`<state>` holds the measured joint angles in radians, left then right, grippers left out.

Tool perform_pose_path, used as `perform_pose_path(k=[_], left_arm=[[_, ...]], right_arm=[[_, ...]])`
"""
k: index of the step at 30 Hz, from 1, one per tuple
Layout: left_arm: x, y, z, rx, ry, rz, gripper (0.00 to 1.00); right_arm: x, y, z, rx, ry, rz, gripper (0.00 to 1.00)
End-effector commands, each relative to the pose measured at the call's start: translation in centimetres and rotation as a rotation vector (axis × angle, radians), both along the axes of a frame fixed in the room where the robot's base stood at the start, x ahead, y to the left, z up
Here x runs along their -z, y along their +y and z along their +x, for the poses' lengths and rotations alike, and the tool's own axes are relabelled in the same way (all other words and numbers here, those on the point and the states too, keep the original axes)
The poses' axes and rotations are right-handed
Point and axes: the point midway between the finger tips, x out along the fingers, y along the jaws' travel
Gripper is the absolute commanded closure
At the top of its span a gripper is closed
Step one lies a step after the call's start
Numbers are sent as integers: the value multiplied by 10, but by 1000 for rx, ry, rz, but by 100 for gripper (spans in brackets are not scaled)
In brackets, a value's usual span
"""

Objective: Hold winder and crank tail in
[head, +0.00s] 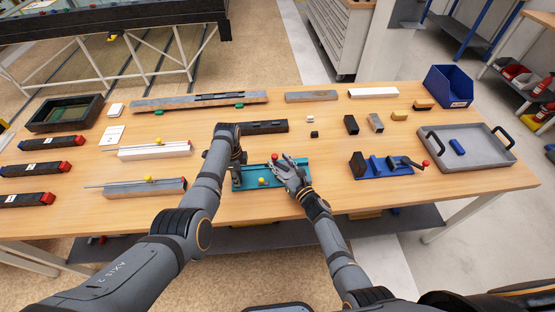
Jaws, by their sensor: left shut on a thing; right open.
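I cannot make out the tail.
A dark bar (264,127) lies just behind the winder. Small blocks stand at back right.

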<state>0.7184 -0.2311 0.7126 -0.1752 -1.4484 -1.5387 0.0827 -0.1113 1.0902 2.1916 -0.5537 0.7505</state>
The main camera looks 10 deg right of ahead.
Motion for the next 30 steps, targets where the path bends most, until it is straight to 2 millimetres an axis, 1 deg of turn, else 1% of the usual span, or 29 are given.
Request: perform_pose_path(k=[1,4,13,14,21,24,30], left_arm=[[0,0,0,-1,-1,0,100],[0,0,0,-1,-1,0,100],[0,0,1,-1,-2,-1,100],[0,0,1,-1,-2,-1,100],[0,0,1,-1,-3,-1,100],[0,0,1,-1,-3,-1,100],[0,0,1,-1,-3,0,100]], right_arm=[[0,3,7,-1,0,0,54],[0,7,15,0,0,0,54],[0,9,18,0,0,-1,54],[0,9,18,0,0,-1,55],[0,9,18,0,0,-1,88],[0,9,18,0,0,-1,100],[0,9,19,33,-3,3,100]])
